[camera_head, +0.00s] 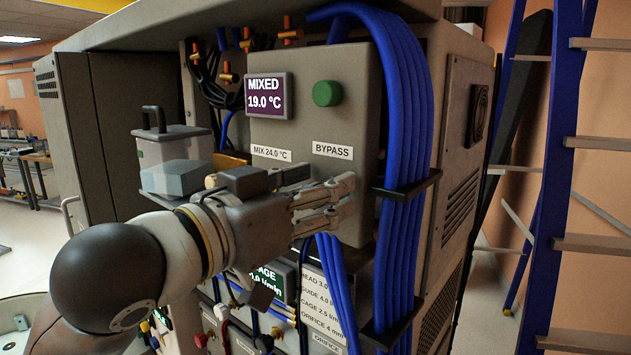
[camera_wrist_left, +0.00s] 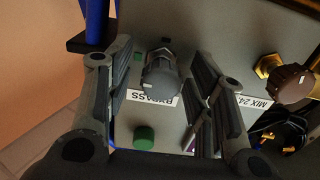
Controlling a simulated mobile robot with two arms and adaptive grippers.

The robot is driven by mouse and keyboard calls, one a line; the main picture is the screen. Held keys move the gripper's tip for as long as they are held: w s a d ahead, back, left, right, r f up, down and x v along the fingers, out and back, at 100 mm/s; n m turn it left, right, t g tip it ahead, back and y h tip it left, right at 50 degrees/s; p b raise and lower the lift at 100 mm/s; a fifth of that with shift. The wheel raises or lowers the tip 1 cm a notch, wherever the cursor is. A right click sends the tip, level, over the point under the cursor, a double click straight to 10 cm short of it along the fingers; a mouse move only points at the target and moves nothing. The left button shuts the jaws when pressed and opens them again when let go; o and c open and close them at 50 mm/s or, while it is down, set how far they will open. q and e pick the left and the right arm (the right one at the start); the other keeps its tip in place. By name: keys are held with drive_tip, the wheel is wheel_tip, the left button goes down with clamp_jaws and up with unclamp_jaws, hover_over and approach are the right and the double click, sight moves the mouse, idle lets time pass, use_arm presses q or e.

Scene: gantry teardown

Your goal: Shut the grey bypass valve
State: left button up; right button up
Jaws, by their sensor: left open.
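The grey bypass valve knob (camera_wrist_left: 160,76) stands out from the panel in the left wrist view, beside the BYPASS label (camera_wrist_left: 150,98). In the head view the knob is hidden behind my left gripper (camera_head: 328,182), below the BYPASS label (camera_head: 332,150). My left gripper also shows in the left wrist view (camera_wrist_left: 150,62). It is open, with one finger on each side of the knob. Gaps show between the knob and both fingers, so it is not gripped. My right gripper is in neither view.
A brown knob (camera_wrist_left: 292,83) sits by the MIX label at the right of the wrist view. A green button (camera_head: 326,93) and a MIXED 19.0 °C display (camera_head: 269,94) are above. Blue hoses (camera_head: 405,110) run down the panel's right side. A blue ladder (camera_head: 550,180) stands right.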

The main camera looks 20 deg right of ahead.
use_arm(q)
drive_tip(key=c, duration=1)
drive_tip(key=shift+c, duration=0.2)
drive_tip(key=m, duration=0.3)
drive_tip(key=shift+m, duration=0.4)
drive_tip(key=m, duration=1)
drive_tip(key=shift+s, duration=0.1)
drive_tip(key=shift+d+f+m+p, duration=0.15)
drive_tip(key=shift+m+p, duration=0.15)
drive_tip(key=shift+m, duration=1.7)
